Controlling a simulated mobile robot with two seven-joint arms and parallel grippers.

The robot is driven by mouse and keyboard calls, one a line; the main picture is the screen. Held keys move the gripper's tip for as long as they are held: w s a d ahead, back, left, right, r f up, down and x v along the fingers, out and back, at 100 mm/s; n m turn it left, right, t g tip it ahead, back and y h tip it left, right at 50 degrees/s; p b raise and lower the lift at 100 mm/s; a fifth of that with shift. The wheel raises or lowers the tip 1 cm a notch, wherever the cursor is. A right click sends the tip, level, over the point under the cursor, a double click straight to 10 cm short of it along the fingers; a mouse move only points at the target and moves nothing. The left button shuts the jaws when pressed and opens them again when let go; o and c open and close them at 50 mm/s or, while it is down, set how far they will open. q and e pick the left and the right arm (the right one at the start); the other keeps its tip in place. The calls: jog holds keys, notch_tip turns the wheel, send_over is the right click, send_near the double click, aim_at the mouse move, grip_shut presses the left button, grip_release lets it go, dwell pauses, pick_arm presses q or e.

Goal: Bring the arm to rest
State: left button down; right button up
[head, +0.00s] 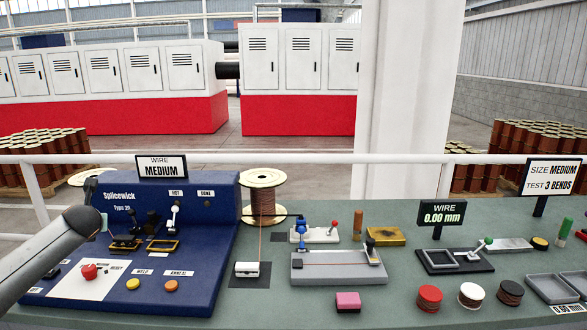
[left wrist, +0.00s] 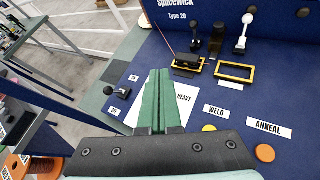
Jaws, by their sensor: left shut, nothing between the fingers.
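My left gripper (left wrist: 158,100) shows in the left wrist view with its two green fingers pressed together and nothing between them. It is over the left part of the blue Splicewick machine (head: 215,225), in front of a white label sheet (left wrist: 187,98). In the head view my left arm (head: 45,255) comes in from the left, over the machine's left edge; its fingers cannot be made out there. My right gripper is in neither view.
The machine carries a red knob (head: 89,271), a yellow button (head: 133,284) and an orange button (head: 171,286). A grey fixture (head: 330,270) and several small spools are to the right.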

pick_arm(q)
jog(key=s+a+r+n+g+y, duration=0.1)
jog(key=s+a, duration=0.3)
jog(key=a, duration=0.4)
jog(key=s+a+r+n+g+y, duration=0.1)
jog(key=s+a+y, duration=0.1)
jog(key=s+a, duration=0.35)
jog(key=w+d+f+n+h, duration=0.15)
jog(key=d+f, duration=0.25)
jog(key=f, duration=0.5)
jog(key=s+d+f+n+h, duration=0.35)
jog(key=s+d+f, duration=0.4)
jog(key=f, duration=0.45)
jog(key=s+d+f+n+h, duration=0.3)
jog(key=s+d+f+n, duration=0.35)
jog(key=f, duration=0.55)
jog(key=s+d+f+n+h, duration=0.2)
jog(key=s+d+n, duration=0.25)
jog(key=s, duration=0.55)
jog(key=s+d+f+n+h, duration=0.1)
jog(key=s+d+f+n, duration=0.15)
jog(key=s+d, duration=0.45)
jog(key=s+d+n, duration=0.2)
jog(key=d+n, duration=0.2)
jog(key=d, duration=0.4)
jog(key=s+d+f+n+t+h, duration=0.1)
jog(key=s+d+n, duration=0.1)
jog(key=d+n, duration=0.3)
jog(key=d, duration=0.4)
jog(key=shift+h, duration=0.3)
